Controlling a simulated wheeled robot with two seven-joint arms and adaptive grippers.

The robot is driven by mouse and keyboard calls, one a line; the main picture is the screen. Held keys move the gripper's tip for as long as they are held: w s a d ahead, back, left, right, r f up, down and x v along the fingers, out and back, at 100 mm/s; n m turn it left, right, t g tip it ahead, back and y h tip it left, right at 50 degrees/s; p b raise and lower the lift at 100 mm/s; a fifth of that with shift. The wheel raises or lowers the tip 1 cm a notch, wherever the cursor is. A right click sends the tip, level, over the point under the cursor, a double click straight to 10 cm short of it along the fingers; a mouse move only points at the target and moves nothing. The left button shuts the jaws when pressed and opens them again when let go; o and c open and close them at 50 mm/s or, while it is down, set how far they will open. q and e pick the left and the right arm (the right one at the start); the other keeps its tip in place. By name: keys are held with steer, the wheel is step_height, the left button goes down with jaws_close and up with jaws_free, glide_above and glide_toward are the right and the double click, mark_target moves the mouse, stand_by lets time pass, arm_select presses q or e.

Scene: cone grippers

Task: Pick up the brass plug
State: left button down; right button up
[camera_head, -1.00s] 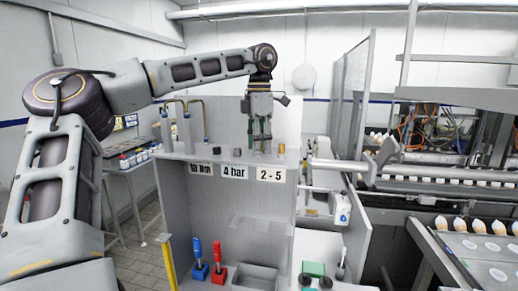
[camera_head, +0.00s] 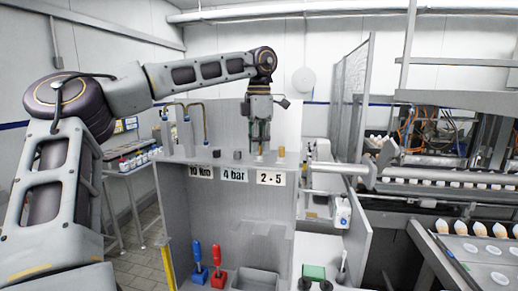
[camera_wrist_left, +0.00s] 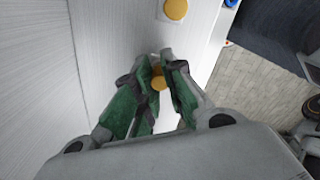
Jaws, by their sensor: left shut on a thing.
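My left gripper (camera_head: 260,150) points down over the top of the grey stand. It is shut on a small brass-coloured plug, which shows between its green fingers in the left wrist view (camera_wrist_left: 159,83). In the head view the fingers largely hide this plug. A second brass-coloured cylinder (camera_head: 281,151) stands on the stand just right of the gripper, apart from it. It also shows at the top of the wrist view (camera_wrist_left: 176,9). I cannot tell whether the held plug still touches the stand. My right gripper is not in view.
The grey stand (camera_head: 225,215) carries labels, two small dark blocks (camera_head: 237,155) and bent brass pipes (camera_head: 205,125) left of the gripper. Blue (camera_head: 198,258) and red (camera_head: 217,255) handled tools stand lower down. A mesh panel (camera_head: 350,105) rises at the right.

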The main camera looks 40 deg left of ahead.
arm_select(q)
steer(key=shift+r, duration=4.95)
steer(key=shift+r, duration=2.45)
